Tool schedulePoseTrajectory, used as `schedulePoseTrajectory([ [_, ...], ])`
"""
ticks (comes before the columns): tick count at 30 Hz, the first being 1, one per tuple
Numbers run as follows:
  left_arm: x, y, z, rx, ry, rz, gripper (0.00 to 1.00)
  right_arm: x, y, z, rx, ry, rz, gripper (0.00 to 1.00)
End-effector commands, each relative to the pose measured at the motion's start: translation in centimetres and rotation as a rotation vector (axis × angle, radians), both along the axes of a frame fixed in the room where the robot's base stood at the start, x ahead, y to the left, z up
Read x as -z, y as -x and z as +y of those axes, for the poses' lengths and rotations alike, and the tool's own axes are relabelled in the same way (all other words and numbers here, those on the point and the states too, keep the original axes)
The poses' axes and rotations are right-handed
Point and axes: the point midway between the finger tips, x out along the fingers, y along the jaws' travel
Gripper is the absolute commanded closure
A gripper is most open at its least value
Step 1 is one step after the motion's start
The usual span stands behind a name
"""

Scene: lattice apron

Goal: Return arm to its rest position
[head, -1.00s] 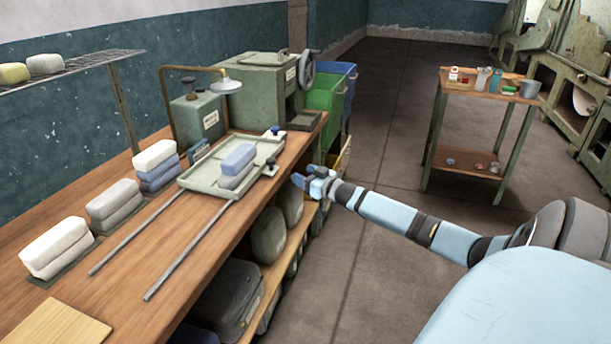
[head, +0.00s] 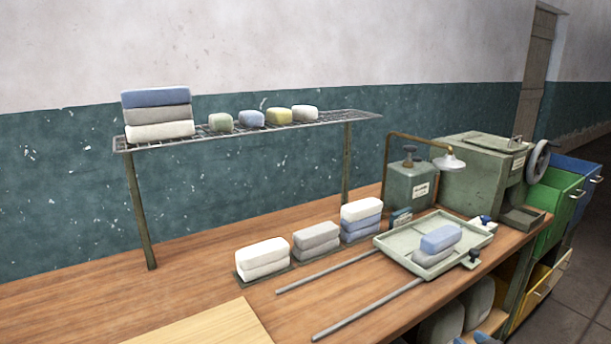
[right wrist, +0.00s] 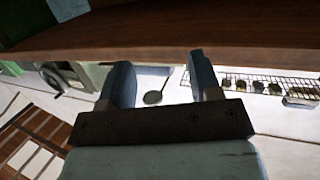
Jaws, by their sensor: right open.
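My right gripper (right wrist: 162,82) shows in the right wrist view with its two dark blue fingers apart and nothing between them. The brown wooden edge of the workbench crosses the top of that view, close beyond the fingertips. My left gripper is in neither view.
The workbench (head: 190,285) holds stacked blocks and a green tray (head: 390,241) with two rails. A wire rack (head: 345,118) with several blocks stands above it. A green machine (head: 478,176) and coloured bins (head: 560,208) stand to the right.

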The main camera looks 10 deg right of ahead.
Motion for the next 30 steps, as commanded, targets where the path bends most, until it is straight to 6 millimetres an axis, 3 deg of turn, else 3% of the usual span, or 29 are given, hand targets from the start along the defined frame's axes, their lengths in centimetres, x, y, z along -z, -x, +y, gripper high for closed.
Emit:
schedulePoseTrajectory([
  [1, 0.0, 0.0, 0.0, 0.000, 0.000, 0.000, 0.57, 2.1, 1.9, 3.3, -0.019, -0.009, 0.038, 0.42],
  [6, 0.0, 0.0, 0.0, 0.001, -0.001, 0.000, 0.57, 6.6, 8.7, 13.5, -0.079, -0.008, 0.162, 0.42],
  [9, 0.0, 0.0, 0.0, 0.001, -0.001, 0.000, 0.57, 7.9, 12.9, 19.1, -0.111, -0.008, 0.227, 0.42],
  [15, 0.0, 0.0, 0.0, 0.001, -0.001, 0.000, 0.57, 7.8, 19.7, 27.0, -0.156, -0.010, 0.328, 0.42],
  [22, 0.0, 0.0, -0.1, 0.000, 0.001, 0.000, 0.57, 5.3, 26.0, 33.3, -0.187, -0.020, 0.420, 0.42],
  [24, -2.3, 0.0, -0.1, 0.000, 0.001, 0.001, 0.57, 3.3, 25.7, 32.8, -0.189, -0.005, 0.415, 0.42],
  [30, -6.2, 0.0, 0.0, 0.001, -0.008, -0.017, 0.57, -0.1, 25.8, 32.5, -0.189, 0.008, 0.409, 0.42],
])
